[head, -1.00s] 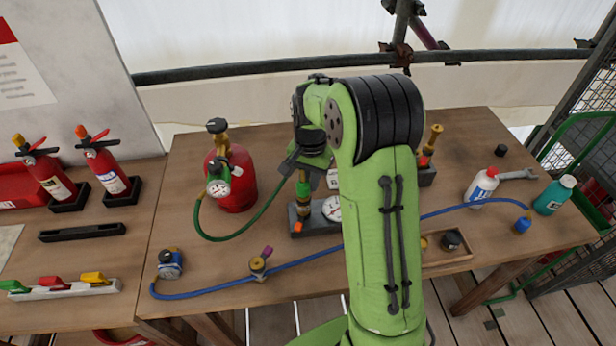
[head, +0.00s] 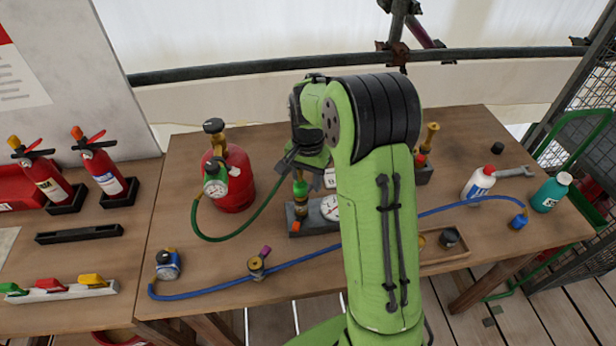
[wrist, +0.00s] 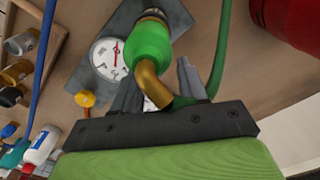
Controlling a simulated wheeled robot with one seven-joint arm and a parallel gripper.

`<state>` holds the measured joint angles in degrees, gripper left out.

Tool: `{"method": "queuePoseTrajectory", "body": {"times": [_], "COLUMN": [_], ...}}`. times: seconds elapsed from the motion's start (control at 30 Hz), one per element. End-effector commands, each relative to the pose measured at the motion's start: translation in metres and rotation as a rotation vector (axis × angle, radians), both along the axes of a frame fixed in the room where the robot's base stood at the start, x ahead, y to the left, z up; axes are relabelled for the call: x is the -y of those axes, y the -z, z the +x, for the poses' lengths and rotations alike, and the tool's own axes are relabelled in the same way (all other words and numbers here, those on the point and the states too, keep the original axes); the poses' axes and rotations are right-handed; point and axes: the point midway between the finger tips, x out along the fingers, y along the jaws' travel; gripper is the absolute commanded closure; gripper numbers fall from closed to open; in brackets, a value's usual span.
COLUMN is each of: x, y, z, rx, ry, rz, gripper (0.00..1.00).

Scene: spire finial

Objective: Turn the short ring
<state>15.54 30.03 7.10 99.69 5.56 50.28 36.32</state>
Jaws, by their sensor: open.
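A green ring (wrist: 150,42) sits around a fitting on the grey gauge block (wrist: 112,80); it also shows in the head view (head: 300,189). I take it as the short ring, but cannot confirm its length against another. A bent brass pipe (wrist: 150,82) runs from it towards my gripper. My gripper (wrist: 160,92) is open, with its fingers on either side of the brass pipe, just short of the green ring. I cannot tell whether the fingers touch the pipe. In the head view my arm partly hides the block and its white dial (head: 330,207).
A red cylinder (head: 236,184) with a green hose (head: 220,239) stands left of the block. A blue hose (head: 205,288) crosses the table in front. Another brass fitting (head: 431,133) stands behind my arm. Bottles (head: 478,182) stand at the right.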

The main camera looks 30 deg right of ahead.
Motion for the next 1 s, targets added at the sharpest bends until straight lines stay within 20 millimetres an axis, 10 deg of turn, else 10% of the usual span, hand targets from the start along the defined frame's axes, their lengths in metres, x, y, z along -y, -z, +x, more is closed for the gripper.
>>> {"method": "queuePoseTrajectory", "body": {"times": [0.6,1.0], "x": [0.000,0.000], "y": [-0.137,-0.158], "z": [0.001,0.000], "rx": [0.003,0.000], "ry": [0.001,0.000], "rz": [-0.001,0.000], "gripper": [0.57,0.57]}}
